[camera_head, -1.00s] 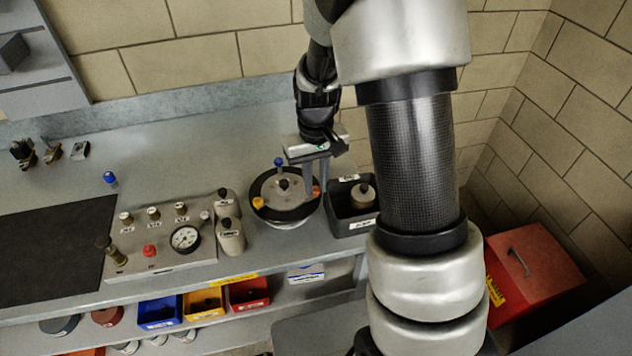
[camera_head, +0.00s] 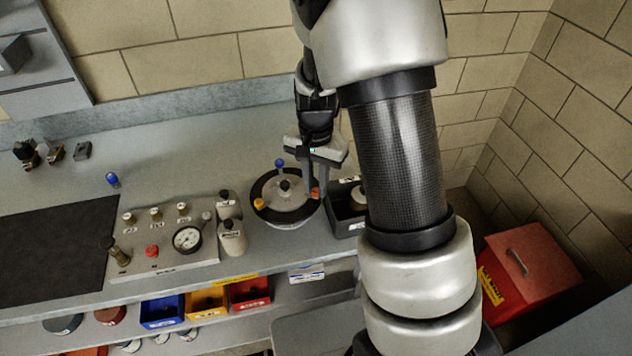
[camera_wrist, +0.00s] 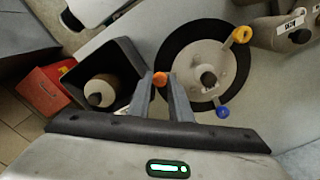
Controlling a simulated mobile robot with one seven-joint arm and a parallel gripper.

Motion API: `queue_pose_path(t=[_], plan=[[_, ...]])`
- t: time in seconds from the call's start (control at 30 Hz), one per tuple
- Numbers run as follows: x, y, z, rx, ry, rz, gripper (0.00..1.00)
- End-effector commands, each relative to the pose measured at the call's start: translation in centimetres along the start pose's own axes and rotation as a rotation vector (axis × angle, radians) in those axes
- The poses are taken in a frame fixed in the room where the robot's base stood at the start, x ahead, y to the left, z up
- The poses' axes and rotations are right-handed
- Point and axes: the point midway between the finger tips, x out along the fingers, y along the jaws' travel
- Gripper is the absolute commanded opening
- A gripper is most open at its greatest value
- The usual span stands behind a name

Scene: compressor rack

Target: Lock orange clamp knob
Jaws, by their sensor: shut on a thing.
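The orange clamp knob (camera_wrist: 160,77) sits at the rim of a round lid (camera_wrist: 202,70) with a black ring, on the side toward the dark bin. My gripper (camera_wrist: 163,82) is shut on the orange knob, with a finger on either side of it in the wrist view. In the head view my gripper (camera_head: 312,190) reaches down at the lid's right edge, and the orange knob (camera_head: 315,192) shows between the fingers. The lid also carries a yellow knob (camera_wrist: 241,34), a blue knob (camera_wrist: 222,112) and a black centre knob (camera_wrist: 208,79).
A dark bin (camera_wrist: 122,60) holding a pale container (camera_wrist: 103,90) stands close beside my gripper. White bottles (camera_head: 232,238) and a gauge panel (camera_head: 165,240) stand left of the lid.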

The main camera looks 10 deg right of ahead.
Motion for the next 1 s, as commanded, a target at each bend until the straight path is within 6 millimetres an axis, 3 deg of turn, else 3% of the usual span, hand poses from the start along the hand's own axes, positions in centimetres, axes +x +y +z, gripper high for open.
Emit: queue_pose_path(t=[0.63, 0.67, 0.77, 1.0], plan=[[-0.10, -0.08, -0.11, 0.054, 0.003, -0.003, 0.00], [-0.11, -0.08, -0.11, 0.054, 0.003, -0.003, 0.20], [-0.10, -0.07, -0.10, 0.054, 0.002, -0.002, 0.37], [-0.04, -0.03, -0.05, 0.052, 0.001, -0.001, 0.37]])
